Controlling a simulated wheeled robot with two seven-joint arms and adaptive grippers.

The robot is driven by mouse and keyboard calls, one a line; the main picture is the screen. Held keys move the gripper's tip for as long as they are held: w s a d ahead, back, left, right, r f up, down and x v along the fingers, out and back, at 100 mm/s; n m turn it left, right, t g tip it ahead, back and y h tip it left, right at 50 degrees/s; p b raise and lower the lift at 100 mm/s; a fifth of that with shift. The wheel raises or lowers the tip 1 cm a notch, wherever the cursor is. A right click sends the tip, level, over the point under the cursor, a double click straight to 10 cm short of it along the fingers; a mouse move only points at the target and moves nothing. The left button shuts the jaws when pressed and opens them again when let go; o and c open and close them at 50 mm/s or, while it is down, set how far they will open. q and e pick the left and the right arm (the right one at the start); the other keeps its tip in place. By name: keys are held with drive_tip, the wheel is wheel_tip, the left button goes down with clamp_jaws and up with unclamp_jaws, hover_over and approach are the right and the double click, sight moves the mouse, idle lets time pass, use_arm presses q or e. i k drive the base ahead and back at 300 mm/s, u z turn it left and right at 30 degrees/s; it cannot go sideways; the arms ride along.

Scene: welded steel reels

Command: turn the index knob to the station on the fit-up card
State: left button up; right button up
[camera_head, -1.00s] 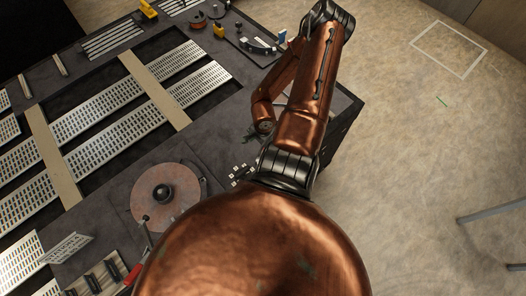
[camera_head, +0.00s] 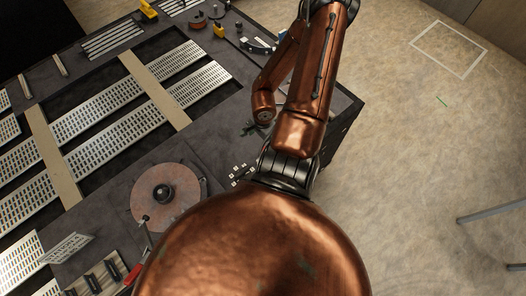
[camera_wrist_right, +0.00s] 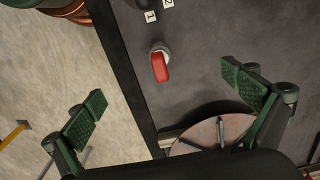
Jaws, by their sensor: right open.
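A red index knob (camera_wrist_right: 159,66) on a grey round base shows in the right wrist view, on the dark table top near its edge. White tags marked 1 (camera_wrist_right: 150,16) and 2 (camera_wrist_right: 168,3) lie beyond it. My right gripper (camera_wrist_right: 164,80) is open, with its green finger pads apart on either side of the knob in the picture; nothing is between them that I can see touching. In the head view the right gripper (camera_head: 251,128) is a small dark shape below my copper wrist; the knob is not visible there. My left gripper is not in view.
A brown disc (camera_head: 176,187) with a dark hub lies on the table left of my arm. Small white tags (camera_head: 240,171) sit beside it. Perforated plates (camera_head: 100,120) fill the left. Open floor (camera_head: 430,150) lies to the right.

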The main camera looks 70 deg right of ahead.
sight(242, 172)
drive_tip(key=k, duration=2)
